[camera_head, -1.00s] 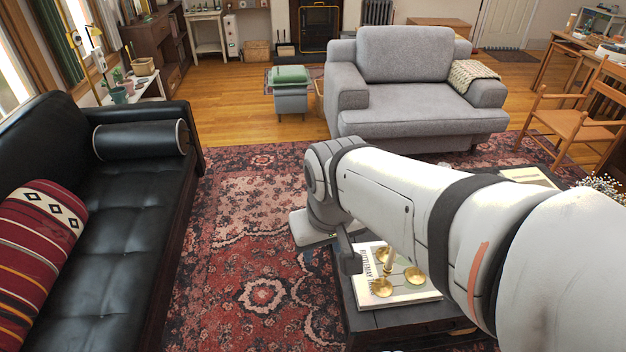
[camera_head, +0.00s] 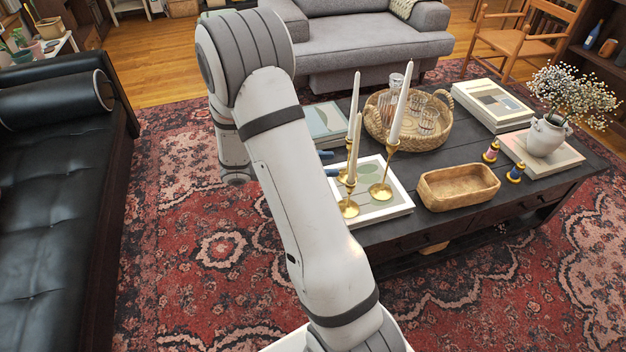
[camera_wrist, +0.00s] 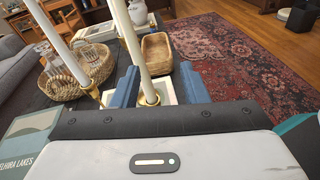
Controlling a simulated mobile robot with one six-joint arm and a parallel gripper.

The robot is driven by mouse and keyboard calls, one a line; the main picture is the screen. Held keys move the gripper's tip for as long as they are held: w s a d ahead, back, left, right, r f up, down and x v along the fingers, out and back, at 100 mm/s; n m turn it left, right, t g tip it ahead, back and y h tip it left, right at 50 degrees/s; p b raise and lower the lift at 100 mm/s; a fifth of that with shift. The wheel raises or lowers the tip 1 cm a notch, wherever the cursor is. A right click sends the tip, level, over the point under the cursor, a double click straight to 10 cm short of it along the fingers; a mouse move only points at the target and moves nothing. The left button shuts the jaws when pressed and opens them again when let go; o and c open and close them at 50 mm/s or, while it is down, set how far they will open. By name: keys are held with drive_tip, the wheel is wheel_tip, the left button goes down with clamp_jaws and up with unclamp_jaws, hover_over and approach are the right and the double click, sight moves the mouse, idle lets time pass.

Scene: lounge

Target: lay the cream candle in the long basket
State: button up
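Several pale candles stand upright in brass holders on a book: a front one (camera_head: 354,150), a tall right one (camera_head: 401,104) and one behind (camera_head: 355,95). Another candle (camera_wrist: 60,42) stands left.
A round wicker basket (camera_head: 372,122) with glasses is behind the candles. Books (camera_head: 493,105), a flower vase (camera_head: 546,136) and two small spools (camera_head: 491,152) are farther right. The black sofa (camera_head: 60,190) is left, and open rug (camera_head: 190,250) lies between it and the table.

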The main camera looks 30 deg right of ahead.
sight(353, 161)
wheel_tip(353, 161, down, 4)
drive_tip(key=w+n+t+h+b, duration=0.1)
drive_tip(key=w+n+h, duration=0.1)
drive_tip(key=w, duration=0.1)
drive_tip(key=shift+x, duration=4.9)
clamp_jaws()
